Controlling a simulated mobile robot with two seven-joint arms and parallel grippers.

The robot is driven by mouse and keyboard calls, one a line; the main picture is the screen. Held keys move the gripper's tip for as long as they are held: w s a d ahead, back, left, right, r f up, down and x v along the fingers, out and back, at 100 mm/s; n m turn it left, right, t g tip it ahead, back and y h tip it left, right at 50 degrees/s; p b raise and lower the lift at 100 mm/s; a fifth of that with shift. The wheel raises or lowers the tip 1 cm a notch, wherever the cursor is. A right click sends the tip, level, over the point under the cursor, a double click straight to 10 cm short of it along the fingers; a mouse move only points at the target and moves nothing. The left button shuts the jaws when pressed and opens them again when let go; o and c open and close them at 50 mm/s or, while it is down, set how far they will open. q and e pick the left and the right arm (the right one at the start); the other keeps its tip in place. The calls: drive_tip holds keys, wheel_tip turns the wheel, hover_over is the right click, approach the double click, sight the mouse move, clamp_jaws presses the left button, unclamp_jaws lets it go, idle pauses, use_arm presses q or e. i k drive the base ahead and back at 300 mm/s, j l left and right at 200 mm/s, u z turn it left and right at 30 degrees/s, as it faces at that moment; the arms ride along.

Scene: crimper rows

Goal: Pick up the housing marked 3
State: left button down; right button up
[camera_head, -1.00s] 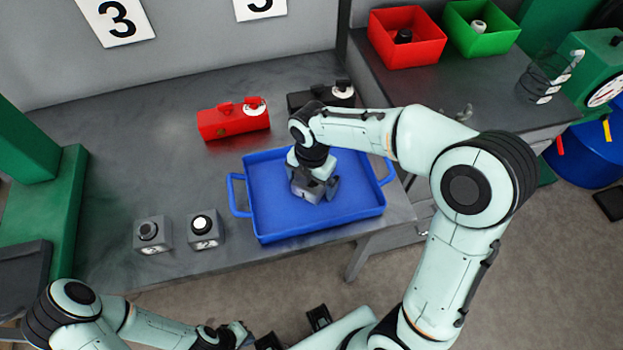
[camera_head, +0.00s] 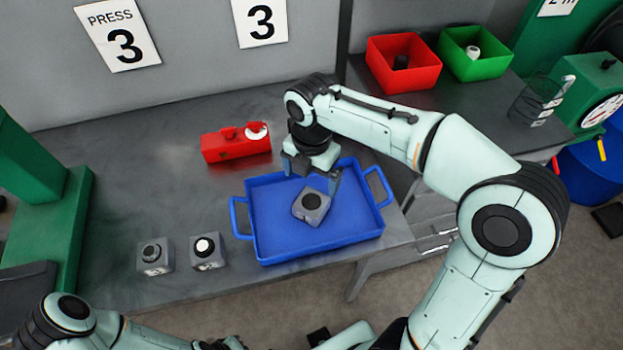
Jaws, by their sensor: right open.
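Two grey housings stand on the bench left of the blue tray (camera_head: 242,200). The left one (camera_head: 155,256) has a dark round top, and the right one (camera_head: 207,251) has a white and black top. Their front numbers are small; the left may be the 3, the right looks like a 2. My left gripper (camera_head: 225,344) is cut off at the bottom edge.
A red fixture (camera_head: 235,145) stands behind the tray. A red bin (camera_head: 403,62) and a green bin (camera_head: 482,52) are at the back right. A green press (camera_head: 50,220) stands at the left. The bench between press and fixture is clear.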

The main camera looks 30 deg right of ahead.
sight(165, 263)
drive_tip(key=k, duration=1)
